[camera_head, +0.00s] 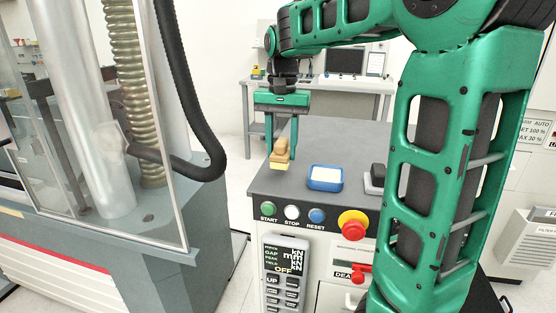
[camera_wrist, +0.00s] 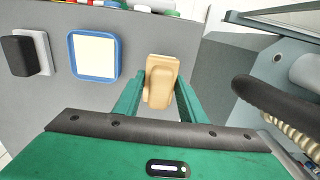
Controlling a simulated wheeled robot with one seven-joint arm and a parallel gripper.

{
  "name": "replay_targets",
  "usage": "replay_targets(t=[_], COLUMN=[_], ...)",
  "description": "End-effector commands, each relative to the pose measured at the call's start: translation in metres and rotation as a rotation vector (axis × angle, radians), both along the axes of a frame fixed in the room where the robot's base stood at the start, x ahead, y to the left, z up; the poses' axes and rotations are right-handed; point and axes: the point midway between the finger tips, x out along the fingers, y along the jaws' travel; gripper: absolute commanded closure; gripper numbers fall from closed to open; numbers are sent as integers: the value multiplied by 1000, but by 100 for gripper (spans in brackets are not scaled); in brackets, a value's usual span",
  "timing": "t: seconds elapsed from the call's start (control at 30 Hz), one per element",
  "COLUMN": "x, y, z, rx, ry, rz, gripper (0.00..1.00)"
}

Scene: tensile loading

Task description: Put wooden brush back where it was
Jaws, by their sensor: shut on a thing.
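The wooden brush (camera_head: 280,152) is light brown with a paler yellow lower part. My gripper (camera_head: 282,148) points down at the left edge of the grey cabinet top and is shut on the brush. In the wrist view the brush (camera_wrist: 161,82) sits between the two green fingers of my gripper (camera_wrist: 158,90), with the grey top behind it. I cannot tell whether the brush touches the top or hangs just above it.
A blue-rimmed tray (camera_head: 326,178) with a pale inside lies right of the brush. A black block on a light base (camera_head: 375,178) stands further right. Buttons and a red knob (camera_head: 352,224) line the cabinet front. A machine with a clear guard (camera_head: 130,120) and black hose stands left.

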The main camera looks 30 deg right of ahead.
Motion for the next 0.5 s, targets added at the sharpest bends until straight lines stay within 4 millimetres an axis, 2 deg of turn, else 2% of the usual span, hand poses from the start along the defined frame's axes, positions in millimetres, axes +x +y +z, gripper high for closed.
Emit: replay_targets(t=[0.23,0.5], x=[-1,0], y=[1,1], z=[-32,-33], rx=[0,0], ry=[3,0], rz=[0,0], gripper=[81,81])
